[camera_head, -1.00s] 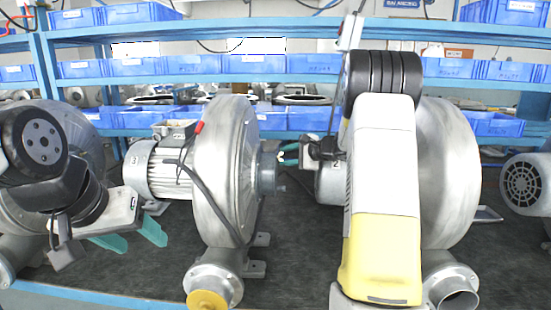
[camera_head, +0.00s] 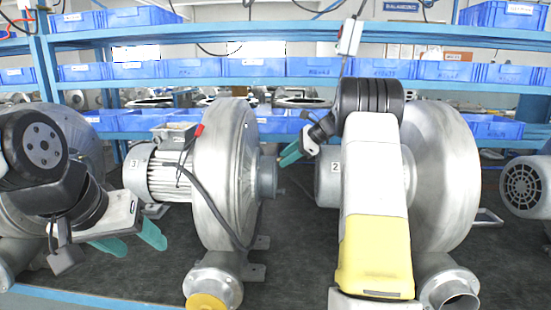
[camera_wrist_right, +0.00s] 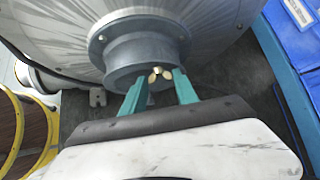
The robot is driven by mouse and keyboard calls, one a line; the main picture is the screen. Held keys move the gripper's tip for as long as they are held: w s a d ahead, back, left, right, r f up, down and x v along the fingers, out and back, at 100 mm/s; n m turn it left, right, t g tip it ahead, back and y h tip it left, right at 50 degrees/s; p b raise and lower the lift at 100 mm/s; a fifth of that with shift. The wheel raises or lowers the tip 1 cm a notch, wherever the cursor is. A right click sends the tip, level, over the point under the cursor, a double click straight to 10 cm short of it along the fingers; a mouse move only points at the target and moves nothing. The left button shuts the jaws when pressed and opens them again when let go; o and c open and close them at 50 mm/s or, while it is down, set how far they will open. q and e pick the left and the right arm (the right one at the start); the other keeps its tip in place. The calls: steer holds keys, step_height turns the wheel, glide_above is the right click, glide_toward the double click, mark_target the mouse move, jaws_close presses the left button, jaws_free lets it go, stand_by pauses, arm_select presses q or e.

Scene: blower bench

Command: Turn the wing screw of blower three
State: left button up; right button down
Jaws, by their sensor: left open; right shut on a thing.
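Blower three (camera_head: 222,175) stands left of centre in the head view, with the label 3 on its motor (camera_head: 160,178). Its grey hub (camera_head: 267,177) faces right and shows large in the right wrist view (camera_wrist_right: 140,48). The brass wing screw (camera_wrist_right: 154,74) sits at the hub's lower rim, between the tips of my right gripper (camera_wrist_right: 158,84). The green fingers are shut on it. In the head view my right gripper (camera_head: 288,155) is at the hub's right side, tilted. My left gripper (camera_head: 130,243) is open and empty, low on the left.
Blower two (camera_head: 445,175) stands at the right, partly hidden by my right arm. Another blower motor (camera_head: 525,185) is at the right edge. Blue bins (camera_head: 195,67) fill the shelves behind. Dark bench surface (camera_head: 290,250) is clear between blowers two and three.

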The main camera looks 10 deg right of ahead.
stand_by(0.4)
steer(key=c, duration=0.9)
jaws_free()
steer(key=shift+c, duration=0.2)
steer(key=v, duration=0.7)
steer(key=shift+d+r, duration=0.2)
steer(key=shift+r, duration=0.15)
steer(key=shift+s, duration=0.2)
steer(key=s+a+r+n+h, duration=0.1)
steer(key=s+a+r+n, duration=0.15)
steer(key=s, duration=0.45)
steer(key=s+a+r+n+g+h, duration=0.1)
steer(key=s+a+n, duration=0.3)
steer(key=s, duration=0.3)
steer(key=s+a+r+n+h, duration=0.1)
steer(key=s+a+n, duration=0.25)
steer(key=s, duration=0.45)
steer(key=s+a+f+n+h, duration=0.1)
steer(key=s+f+n, duration=0.1)
steer(key=s, duration=0.4)
steer(key=s+a+f+n, duration=0.1)
steer(key=s+f+n, duration=0.2)
steer(key=s+n, duration=0.1)
steer(key=s+a+f+n+t+h, duration=0.1)
steer(key=s+f+n, duration=0.1)
steer(key=s, duration=0.5)
steer(key=shift+s+a+f+n+h, duration=0.3)
steer(key=shift+s+n, duration=0.1)
steer(key=shift+n, duration=0.5)
